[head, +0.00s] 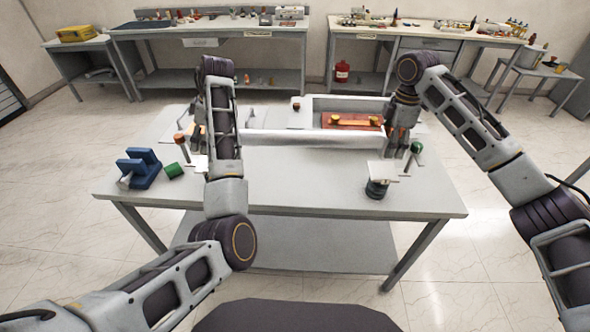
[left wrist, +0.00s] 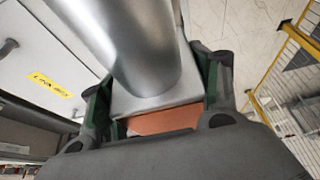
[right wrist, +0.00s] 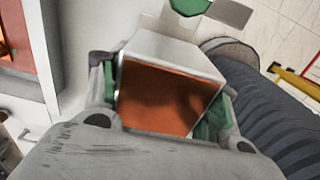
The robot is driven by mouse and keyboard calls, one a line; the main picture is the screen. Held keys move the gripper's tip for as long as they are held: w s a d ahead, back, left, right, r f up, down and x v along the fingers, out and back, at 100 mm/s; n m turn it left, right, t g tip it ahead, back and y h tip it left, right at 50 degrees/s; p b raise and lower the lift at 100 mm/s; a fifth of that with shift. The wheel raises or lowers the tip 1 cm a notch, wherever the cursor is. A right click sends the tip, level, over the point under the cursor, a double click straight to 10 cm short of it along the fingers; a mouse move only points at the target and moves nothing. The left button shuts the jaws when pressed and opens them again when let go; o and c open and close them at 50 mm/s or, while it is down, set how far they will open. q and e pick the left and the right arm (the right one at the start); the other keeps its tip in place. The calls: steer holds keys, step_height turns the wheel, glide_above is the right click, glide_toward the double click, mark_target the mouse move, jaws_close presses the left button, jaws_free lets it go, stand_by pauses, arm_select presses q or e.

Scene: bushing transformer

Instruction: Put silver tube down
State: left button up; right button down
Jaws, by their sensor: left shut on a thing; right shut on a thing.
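A long pale silver tube (head: 310,137) lies level across the middle of the head view, along the near side of the transformer box. In the left wrist view, the silver tube (left wrist: 145,50) rises from a square end block with a copper-coloured face, and my left gripper (left wrist: 158,105) is shut on that block. In the right wrist view, my right gripper (right wrist: 165,95) is shut on a similar silver block with a copper-coloured face. My right gripper also shows in the head view (head: 398,138); my arm mostly hides the left one there. I cannot tell whether the tube touches the table.
The table's front middle is clear. Cluttered benches stand behind.

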arm_select(q)
steer(key=shift+a+f, duration=0.15)
steer(key=shift+a, duration=0.05)
arm_select(e)
steer(key=shift+d+f, duration=0.2)
steer(key=shift+d, duration=0.05)
stand_by(0.3)
